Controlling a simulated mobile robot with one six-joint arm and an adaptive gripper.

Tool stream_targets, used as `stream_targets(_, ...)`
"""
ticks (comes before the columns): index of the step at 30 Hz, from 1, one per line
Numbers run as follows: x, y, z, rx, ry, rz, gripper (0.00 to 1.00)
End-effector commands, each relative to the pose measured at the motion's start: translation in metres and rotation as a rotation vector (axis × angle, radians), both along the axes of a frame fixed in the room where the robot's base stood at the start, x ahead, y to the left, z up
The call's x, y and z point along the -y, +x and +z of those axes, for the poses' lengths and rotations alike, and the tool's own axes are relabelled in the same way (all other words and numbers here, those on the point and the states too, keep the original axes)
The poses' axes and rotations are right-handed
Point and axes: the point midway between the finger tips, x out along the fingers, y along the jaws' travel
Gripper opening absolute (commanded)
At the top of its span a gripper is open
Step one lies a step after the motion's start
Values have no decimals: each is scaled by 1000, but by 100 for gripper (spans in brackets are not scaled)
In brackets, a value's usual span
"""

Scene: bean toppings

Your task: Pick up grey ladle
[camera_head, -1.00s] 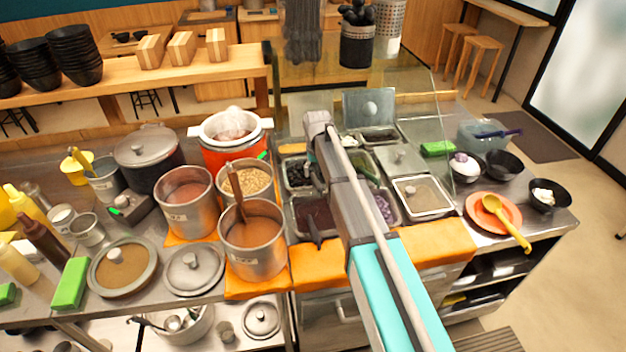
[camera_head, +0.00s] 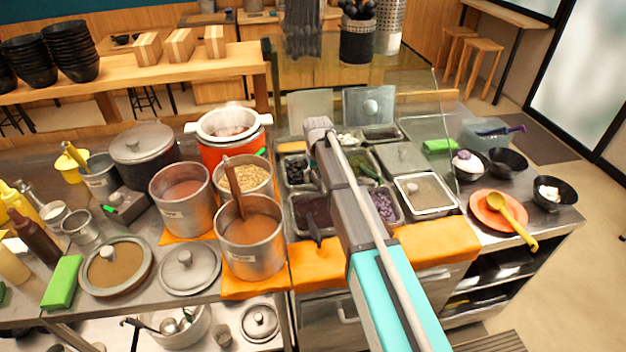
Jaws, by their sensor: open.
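A grey ladle (camera_head: 148,327) appears to rest in a metal pot (camera_head: 186,337) on the shelf below the counter, its handle over the left rim. A dark handle (camera_head: 314,227) also sticks up from the dark red topping pan (camera_head: 313,209); I cannot tell whether it is a grey ladle. My arm reaches from the bottom right up over the topping pans, its far joint above them. My gripper's fingers are hidden behind the arm, and nothing held by them shows.
Tall soup pots (camera_head: 252,245) stand left of my arm, with a red cooker (camera_head: 231,151) behind. A glass guard (camera_head: 420,100) stands behind the pans.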

Motion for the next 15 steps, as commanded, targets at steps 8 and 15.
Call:
stream_targets(8,0,0,-13,0,0,0,74)
stream_targets(15,0,0,-12,0,0,0,74)
